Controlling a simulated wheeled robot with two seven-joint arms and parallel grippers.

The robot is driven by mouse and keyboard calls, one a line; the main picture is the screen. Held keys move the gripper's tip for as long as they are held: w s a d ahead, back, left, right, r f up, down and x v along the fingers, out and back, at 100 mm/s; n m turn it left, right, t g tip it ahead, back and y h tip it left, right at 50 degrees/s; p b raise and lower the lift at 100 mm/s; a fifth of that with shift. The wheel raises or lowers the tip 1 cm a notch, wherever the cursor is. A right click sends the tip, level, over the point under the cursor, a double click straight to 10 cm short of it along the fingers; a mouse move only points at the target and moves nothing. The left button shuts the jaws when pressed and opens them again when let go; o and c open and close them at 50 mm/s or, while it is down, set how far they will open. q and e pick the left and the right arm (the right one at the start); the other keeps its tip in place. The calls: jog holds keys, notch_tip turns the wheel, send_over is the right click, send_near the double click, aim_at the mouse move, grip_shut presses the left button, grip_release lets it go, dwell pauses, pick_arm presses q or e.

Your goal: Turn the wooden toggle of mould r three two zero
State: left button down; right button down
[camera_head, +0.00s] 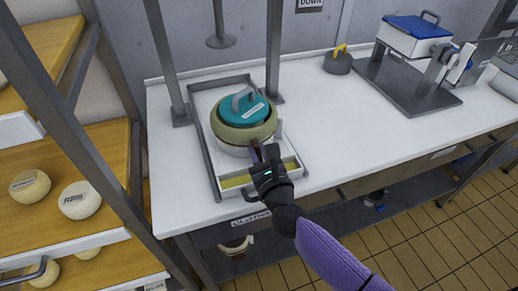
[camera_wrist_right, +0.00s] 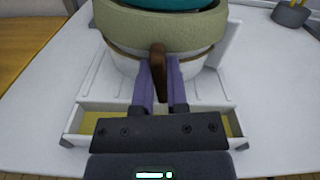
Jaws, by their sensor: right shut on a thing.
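The mould (camera_head: 231,149) is a round white tub with an olive-green upper part (camera_head: 236,132) and a teal lid (camera_head: 243,110) with a grey handle. It stands in a grey tray (camera_head: 211,160) on the white worktop. In the right wrist view the mould's white side (camera_wrist_right: 124,64) is straight ahead. A brown wooden toggle (camera_wrist_right: 158,62) stands roughly upright against it. My right gripper (camera_wrist_right: 160,82) is shut on the toggle, one purple finger on each side. In the head view my right gripper (camera_head: 264,158) hides most of the toggle. I cannot read the lid label. My left gripper is not in view.
Two grey posts (camera_head: 167,60) rise beside the tray, with a round press foot (camera_head: 221,42) hanging above. A yellow-handled grey weight (camera_head: 338,63) and a blue-lidded box (camera_head: 416,33) stand farther right. Shelves with pale cheeses (camera_head: 80,200) are at left. The worktop's middle is clear.

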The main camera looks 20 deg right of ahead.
jog(key=shift+a+r+n+p, duration=0.1)
jog(key=shift+n+p, duration=0.25)
jog(key=shift+n, duration=0.55)
jog(key=n+p, duration=0.1)
jog(key=n, duration=0.3)
jog(key=shift+n, duration=0.3)
jog(key=n, duration=0.2)
jog(key=n+p, duration=0.1)
jog(key=n, duration=0.1)
jog(key=shift+a+f+n, duration=0.15)
jog(key=shift+f+n, duration=0.05)
jog(key=shift+n, duration=0.1)
jog(key=shift+f+n+p, duration=0.1)
jog(key=shift+n+p, duration=0.6)
jog(key=shift+n, duration=1.8)
jog(key=c, duration=0.6)
grip_release()
jog(key=shift+c, duration=0.2)
